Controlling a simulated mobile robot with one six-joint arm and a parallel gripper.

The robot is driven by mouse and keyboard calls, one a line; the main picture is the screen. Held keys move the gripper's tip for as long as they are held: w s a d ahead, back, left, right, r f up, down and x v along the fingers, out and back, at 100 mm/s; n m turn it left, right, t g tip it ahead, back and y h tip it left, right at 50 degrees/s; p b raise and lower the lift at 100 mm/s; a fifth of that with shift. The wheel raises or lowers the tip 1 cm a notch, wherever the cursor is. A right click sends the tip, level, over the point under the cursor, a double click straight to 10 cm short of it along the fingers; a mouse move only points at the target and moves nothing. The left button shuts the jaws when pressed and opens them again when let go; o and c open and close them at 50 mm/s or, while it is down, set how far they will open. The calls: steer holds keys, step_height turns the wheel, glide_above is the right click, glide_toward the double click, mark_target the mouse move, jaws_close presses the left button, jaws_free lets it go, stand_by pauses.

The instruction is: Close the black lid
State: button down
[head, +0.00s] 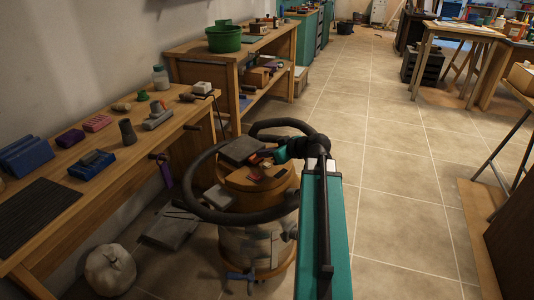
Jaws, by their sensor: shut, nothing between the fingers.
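A dark grey-black flat panel (241,150), which may be the black lid, lies at a tilt over the top of a round wooden-topped drum (240,193). I cannot tell what it is hinged to or how far open it is. My gripper (262,158) is at the end of my teal and black arm, over the drum top just right of the panel. It is shut and empty. Whether its fingertips touch the panel cannot be told. Small reddish pieces show near the fingers on the drum top.
A thick black hose (237,216) loops around the drum. The wooden workbench (75,237) at left carries a black ribbed mat (38,214), blue boxes (27,157) and small tools. A white lumpy sack (110,269) sits on the floor. The tiled floor (395,200) at right is clear.

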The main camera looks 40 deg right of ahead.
steer(key=shift+s+f, duration=0.15)
steer(key=shift+f, duration=0.15)
steer(key=shift+r, duration=0.1)
steer(key=shift+r+p, duration=0.3)
steer(key=shift+r, duration=0.25)
steer(key=r, duration=0.2)
steer(key=r+p, duration=0.1)
steer(key=shift+w+a+r+p, duration=0.1)
steer(key=shift+w+r+p, duration=0.1)
steer(key=shift+r+p, duration=0.15)
steer(key=s+f, duration=0.1)
steer(key=s, duration=0.1)
steer(key=s+d+f, duration=0.1)
steer(key=s, duration=0.1)
steer(key=s+f, duration=0.1)
steer(key=s, duration=0.1)
steer(key=shift+s+d+b, duration=0.3)
steer(key=shift+s+d, duration=0.05)
steer(key=shift+s, duration=0.05)
steer(key=shift+s+f+b, duration=0.2)
steer(key=shift+s+b, duration=0.05)
steer(key=shift+b, duration=0.05)
steer(key=shift+d+b, duration=0.15)
steer(key=shift+b, duration=0.55)
steer(key=b, duration=0.2)
steer(key=s+b, duration=0.1)
steer(key=b, duration=0.1)
steer(key=shift+d+f+b, duration=0.15)
steer(key=shift+f+b, duration=0.1)
steer(key=shift+b, duration=0.15)
